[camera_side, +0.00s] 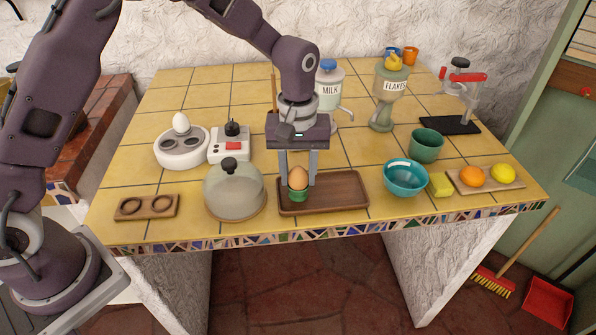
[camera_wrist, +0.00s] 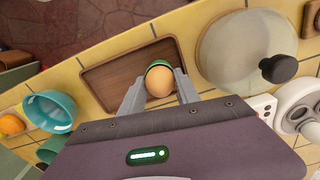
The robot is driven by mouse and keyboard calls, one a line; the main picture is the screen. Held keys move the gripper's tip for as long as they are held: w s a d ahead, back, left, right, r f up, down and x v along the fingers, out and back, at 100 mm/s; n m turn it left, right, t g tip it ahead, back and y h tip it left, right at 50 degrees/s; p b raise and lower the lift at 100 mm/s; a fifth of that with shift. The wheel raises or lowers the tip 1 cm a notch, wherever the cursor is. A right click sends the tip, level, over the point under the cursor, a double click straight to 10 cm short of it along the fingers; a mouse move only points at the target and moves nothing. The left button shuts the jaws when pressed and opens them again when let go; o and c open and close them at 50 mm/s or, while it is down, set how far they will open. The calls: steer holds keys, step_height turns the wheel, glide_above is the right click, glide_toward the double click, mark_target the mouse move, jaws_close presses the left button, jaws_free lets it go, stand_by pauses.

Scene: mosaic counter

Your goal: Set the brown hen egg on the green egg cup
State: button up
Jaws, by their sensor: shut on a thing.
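The brown hen egg (camera_side: 298,177) sits upright at the mouth of the green egg cup (camera_side: 297,195), which stands at the left end of the brown wooden tray (camera_side: 345,188). My gripper (camera_side: 299,181) points straight down with its fingers on either side of the egg, shut on it. In the wrist view the egg (camera_wrist: 160,81) lies between the fingertips, with the green cup rim (camera_wrist: 158,66) showing behind it. The egg hides most of the cup's inside, so I cannot tell how firmly it rests there.
A glass dome (camera_side: 235,188) stands just left of the tray. A teal bowl (camera_side: 405,177) stands to its right, near a board with an orange (camera_side: 473,176) and a lemon. A white egg (camera_side: 181,122) sits on a cooker at the back left. The tray's right part is clear.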

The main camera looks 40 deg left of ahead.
steer(key=o, duration=1)
steer(key=shift+f, duration=0.1)
steer(key=shift+o, duration=0.2)
steer(key=shift+r, duration=3.55)
